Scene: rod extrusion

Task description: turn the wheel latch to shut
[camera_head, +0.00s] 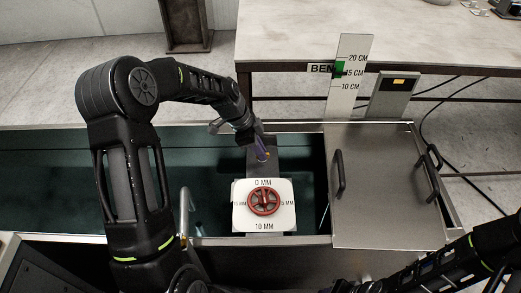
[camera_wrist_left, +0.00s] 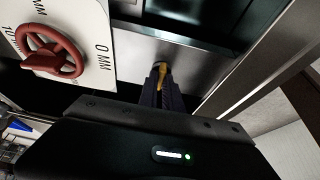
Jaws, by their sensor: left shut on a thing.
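The red wheel (camera_head: 263,201) sits on a white square plate (camera_head: 241,222) marked 0 MM at the far edge and 10 MM at the near edge. The wheel also shows at the upper left of the left wrist view (camera_wrist_left: 58,50). My left gripper (camera_head: 262,155) is beyond the wheel and apart from it, low over a grey metal strip (camera_head: 256,143). Its fingers (camera_wrist_left: 160,72) are shut on a small yellowish part, mostly hidden between the tips. My right gripper is not in view.
A long dark green trough (camera_head: 60,160) runs under the left arm. A metal lid (camera_head: 375,210) with handles covers its right end. A centimetre scale board (camera_head: 345,95) and a grey box (camera_head: 392,97) stand behind. A bench (camera_head: 290,45) is at the back.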

